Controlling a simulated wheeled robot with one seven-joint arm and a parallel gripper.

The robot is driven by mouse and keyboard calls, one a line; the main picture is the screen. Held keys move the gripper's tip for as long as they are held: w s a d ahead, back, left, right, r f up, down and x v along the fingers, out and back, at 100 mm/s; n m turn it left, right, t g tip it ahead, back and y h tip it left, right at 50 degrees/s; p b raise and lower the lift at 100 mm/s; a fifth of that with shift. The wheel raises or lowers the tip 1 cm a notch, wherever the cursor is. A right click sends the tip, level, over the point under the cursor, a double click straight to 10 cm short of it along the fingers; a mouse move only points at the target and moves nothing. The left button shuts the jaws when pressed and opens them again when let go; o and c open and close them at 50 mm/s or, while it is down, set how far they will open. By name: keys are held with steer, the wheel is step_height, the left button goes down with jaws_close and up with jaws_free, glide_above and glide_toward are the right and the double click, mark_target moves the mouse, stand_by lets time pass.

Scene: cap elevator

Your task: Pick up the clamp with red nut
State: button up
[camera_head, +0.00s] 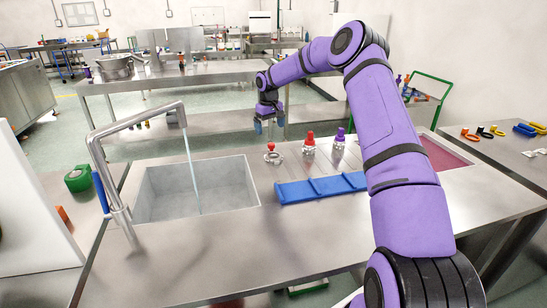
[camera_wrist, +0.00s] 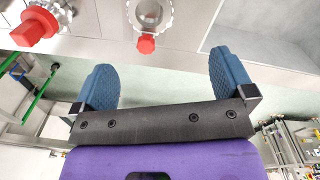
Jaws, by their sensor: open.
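The clamp with red nut (camera_head: 273,158) is a small metal ring with a red nut on top. It stands on the steel counter, just right of the sink. In the wrist view the clamp (camera_wrist: 146,43) shows at the top middle, its ring cut by the frame edge and its red nut toward my gripper. My gripper (camera_head: 270,123) hangs above and behind the clamp, apart from it. In the wrist view its two blue finger pads (camera_wrist: 164,82) are spread wide with nothing between them.
A red-topped metal fitting (camera_head: 309,147) and a purple-topped one (camera_head: 339,141) stand right of the clamp. A blue tray (camera_head: 318,188) lies in front. The sink (camera_head: 160,195) with running water is at left. A red-floored basin (camera_head: 442,154) is at right.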

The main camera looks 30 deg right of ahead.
mark_target(273, 155)
steer(key=f, duration=0.4)
steer(key=d+f, duration=0.1)
steer(key=f, duration=0.4)
steer(key=w+d+f, duration=0.1)
steer(key=f, duration=0.4)
steer(key=shift+d+f, duration=0.1)
steer(key=shift+f, duration=0.05)
steer(key=c, duration=1)
steer(key=shift+w, duration=0.1)
steer(key=shift+r, duration=0.55)
step_height(273, 155, up, 3)
steer(key=shift+f, duration=0.1)
steer(key=s+a, duration=0.3)
steer(key=a, duration=0.1)
steer(key=s+a, duration=0.3)
steer(key=a, duration=0.1)
steer(key=s+a+r, duration=0.1)
steer(key=s+a, duration=0.3)
steer(key=shift+s+a+r, duration=0.1)
steer(key=shift+a, duration=0.1)
